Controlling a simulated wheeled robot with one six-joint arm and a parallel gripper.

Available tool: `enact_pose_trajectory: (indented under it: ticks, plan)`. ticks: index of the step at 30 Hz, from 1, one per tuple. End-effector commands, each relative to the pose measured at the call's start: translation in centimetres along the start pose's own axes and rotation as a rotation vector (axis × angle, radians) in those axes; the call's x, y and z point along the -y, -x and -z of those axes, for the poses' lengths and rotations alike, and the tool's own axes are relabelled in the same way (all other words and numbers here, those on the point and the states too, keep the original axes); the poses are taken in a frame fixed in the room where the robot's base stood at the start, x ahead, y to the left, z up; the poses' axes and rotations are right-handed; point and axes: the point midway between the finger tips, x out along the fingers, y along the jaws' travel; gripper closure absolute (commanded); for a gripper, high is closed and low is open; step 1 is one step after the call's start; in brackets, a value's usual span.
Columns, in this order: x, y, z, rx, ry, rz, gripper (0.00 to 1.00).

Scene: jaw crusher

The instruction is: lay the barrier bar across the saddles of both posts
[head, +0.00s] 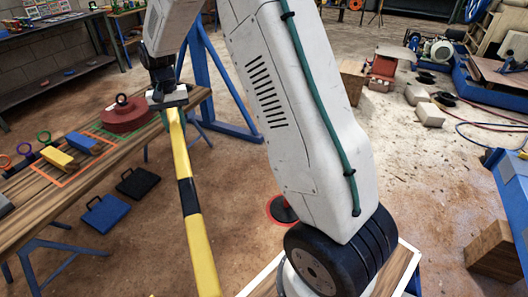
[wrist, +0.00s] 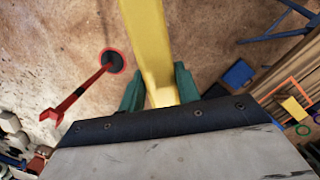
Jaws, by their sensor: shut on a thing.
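The barrier bar (head: 195,235) is yellow with black bands and runs from my gripper (head: 170,102) down to the bottom edge of the head view. In the wrist view, the green fingers of my gripper (wrist: 158,92) are shut on the yellow bar (wrist: 147,35), which runs out past the top edge. The bar is held above the floor. A red post (wrist: 88,82) with a forked saddle and a dark round base stands to the left of the bar in the wrist view. In the head view, only its red-rimmed base (head: 281,210) shows beside my arm. I cannot make out a second post.
Blue (head: 106,215) and black (head: 138,182) pads lie on the floor. A blue frame (head: 510,210), blocks and cables are on the right. Open floor lies between.

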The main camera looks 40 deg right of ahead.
Motion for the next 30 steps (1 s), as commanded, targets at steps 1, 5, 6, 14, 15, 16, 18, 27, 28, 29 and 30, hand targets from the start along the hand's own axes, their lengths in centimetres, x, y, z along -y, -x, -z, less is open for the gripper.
enact_pose_trajectory:
  ticks: [1, 5, 6, 14, 15, 16, 18, 27, 28, 29, 30]
  plan:
    - [-2.0, -0.9, -0.5, 0.003, -0.061, 0.008, 1.00]
    - [-7.3, -3.8, -2.5, 0.004, -0.261, 0.036, 1.00]
    - [-8.9, -4.7, -3.4, 0.004, -0.326, 0.044, 1.00]
    - [-16.8, -9.5, -9.3, 0.002, -0.689, 0.083, 1.00]
    - [-17.4, -9.9, -9.9, 0.000, -0.725, 0.087, 1.00]
    - [-17.9, -10.2, -10.4, 0.001, -0.748, 0.088, 1.00]
    - [-18.5, -10.6, -11.1, -0.001, -0.787, 0.091, 1.00]
    - [-19.1, -11.0, -11.7, -0.003, -0.817, 0.094, 1.00]
    - [-19.1, -11.0, -11.7, -0.002, -0.817, 0.094, 1.00]
    - [-19.1, -11.0, -11.7, -0.002, -0.817, 0.094, 1.00]
    - [-19.0, -11.0, -11.7, -0.002, -0.817, 0.094, 1.00]
